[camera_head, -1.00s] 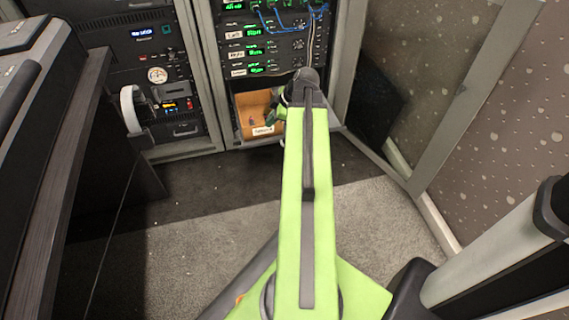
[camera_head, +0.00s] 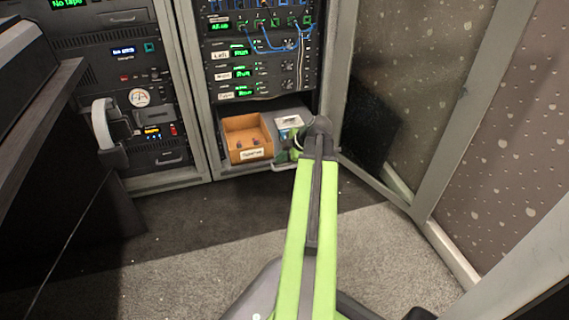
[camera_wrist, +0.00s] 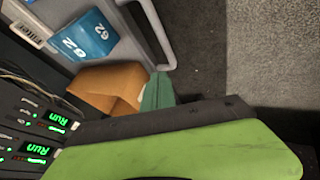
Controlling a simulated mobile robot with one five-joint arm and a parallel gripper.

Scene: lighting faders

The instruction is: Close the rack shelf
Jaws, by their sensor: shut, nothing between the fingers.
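The rack shelf (camera_head: 283,117) is a grey tray at the bottom of the right-hand rack, sticking out a little from the rack front. Its grey bar handle (camera_wrist: 160,35) runs along the front edge in the wrist view. On the shelf stand an open orange-brown box (camera_head: 246,137) with a white label and a smaller blue-and-white box (camera_head: 290,122). The blue box also shows in the wrist view (camera_wrist: 88,35). My gripper (camera_head: 296,150) is shut and empty at the shelf's front right. In the wrist view its green fingertip (camera_wrist: 157,92) is close to the handle's end; contact is unclear.
Rack units (camera_head: 240,72) with green displays and blue cables sit above the shelf. An open rack door (camera_head: 385,100) stands to the right. A dark desk (camera_head: 60,170) is on the left. Grey carpet (camera_head: 190,260) lies clear in front.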

